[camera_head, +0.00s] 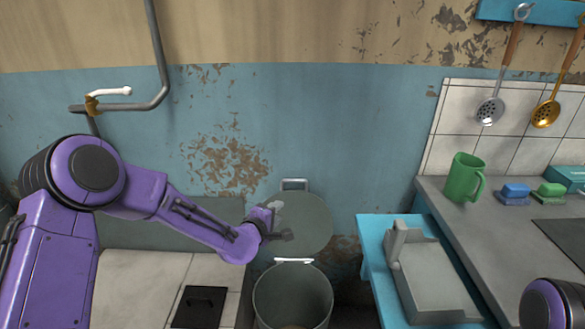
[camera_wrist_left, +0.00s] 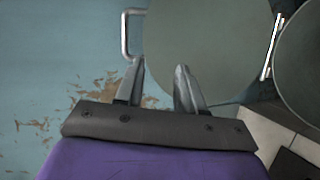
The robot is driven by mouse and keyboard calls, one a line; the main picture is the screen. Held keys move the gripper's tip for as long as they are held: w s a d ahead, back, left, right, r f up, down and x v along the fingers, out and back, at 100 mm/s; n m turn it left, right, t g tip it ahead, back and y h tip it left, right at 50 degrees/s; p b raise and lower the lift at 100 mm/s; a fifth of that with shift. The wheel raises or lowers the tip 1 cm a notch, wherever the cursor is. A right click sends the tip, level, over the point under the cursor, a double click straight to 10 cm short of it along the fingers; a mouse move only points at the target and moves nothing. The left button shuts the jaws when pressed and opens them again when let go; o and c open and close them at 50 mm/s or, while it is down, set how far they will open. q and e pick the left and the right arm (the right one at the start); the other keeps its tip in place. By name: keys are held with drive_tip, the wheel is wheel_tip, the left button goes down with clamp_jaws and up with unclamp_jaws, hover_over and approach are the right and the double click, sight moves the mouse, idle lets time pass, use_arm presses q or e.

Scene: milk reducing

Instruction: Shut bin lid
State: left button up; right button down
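The bin (camera_head: 293,302) is a grey round container standing on the floor at the bottom centre of the head view. Its round grey lid (camera_head: 312,222) is raised upright behind it, against the wall, with a metal handle (camera_head: 294,184) on the rim. My left gripper (camera_head: 286,236) is in front of the lid's left part. In the left wrist view my gripper (camera_wrist_left: 158,80) has its fingers spread, with nothing between them. The lid (camera_wrist_left: 205,40) and its handle (camera_wrist_left: 130,35) lie beyond the fingertips; contact cannot be told. My right gripper is out of view.
A blue table (camera_head: 373,262) with a grey device (camera_head: 425,275) stands right of the bin. A counter (camera_head: 440,195) holds a green mug (camera_head: 464,178) and sponges (camera_head: 516,191). A pipe (camera_head: 160,60) runs along the wall at upper left.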

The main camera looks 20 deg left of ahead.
use_arm(q)
approach(293, 181)
drive_tip(key=shift+n+t, duration=0.4)
drive_tip(key=x, duration=0.8)
drive_tip(key=shift+d+f, duration=0.1)
drive_tip(key=shift+f, duration=0.3)
clamp_jaws()
